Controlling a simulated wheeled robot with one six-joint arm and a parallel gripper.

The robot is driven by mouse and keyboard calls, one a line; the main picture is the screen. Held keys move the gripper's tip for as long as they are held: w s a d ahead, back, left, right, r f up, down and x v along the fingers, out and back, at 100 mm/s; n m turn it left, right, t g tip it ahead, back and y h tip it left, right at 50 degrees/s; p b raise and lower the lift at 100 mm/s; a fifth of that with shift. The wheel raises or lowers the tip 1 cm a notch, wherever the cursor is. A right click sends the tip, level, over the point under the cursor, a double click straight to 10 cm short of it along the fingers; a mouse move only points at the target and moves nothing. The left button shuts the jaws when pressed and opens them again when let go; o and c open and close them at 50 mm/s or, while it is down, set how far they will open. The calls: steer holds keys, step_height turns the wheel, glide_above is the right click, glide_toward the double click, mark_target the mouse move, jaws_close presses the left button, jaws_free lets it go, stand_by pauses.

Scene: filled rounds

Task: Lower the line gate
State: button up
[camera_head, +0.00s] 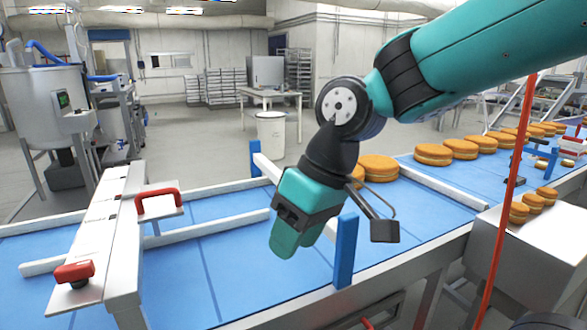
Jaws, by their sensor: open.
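Two blue posts, a near one (344,252) and a far one (255,158), stand on opposite sides of the blue belt (225,275). A pale bar (267,169) runs from the far post toward my gripper; I cannot tell for sure that it is the line gate, and my arm hides its middle. A red handle (158,202) sits on a white plate to the left, and a red knob (75,272) sits on the white bridge nearer me. My gripper (297,242) points down over the belt, left of the near post, open and apparently empty.
Several filled rounds (433,154) stand on the belt to the right, the nearest (379,168) just behind my wrist. More rounds (533,203) sit on a metal box at right. A red upright cord (508,190) crosses the right side. The belt left of my gripper is clear.

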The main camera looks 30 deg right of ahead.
steer(key=w+d+r+m+t+h+p, duration=0.1)
steer(key=w+d+r+m+t+p, duration=0.3)
steer(key=w+d, duration=0.7)
steer(key=w+d+r+m+g+h+p, duration=0.1)
steer(key=w+d+r+m+p, duration=0.3)
steer(key=w+d, duration=0.6)
steer(key=w+a+f, duration=0.1)
steer(key=w+f, duration=0.1)
steer(key=f, duration=0.2)
steer(key=w+a+f+n+p, duration=0.1)
steer(key=w+f, duration=0.1)
steer(key=f, duration=0.3)
steer(key=w+a+f+n+p, duration=0.1)
steer(key=w+f, duration=0.1)
steer(key=f, duration=0.3)
steer(key=shift+w+f, duration=0.2)
steer(key=shift+w, duration=0.2)
jaws_close()
steer(key=shift+f, duration=0.1)
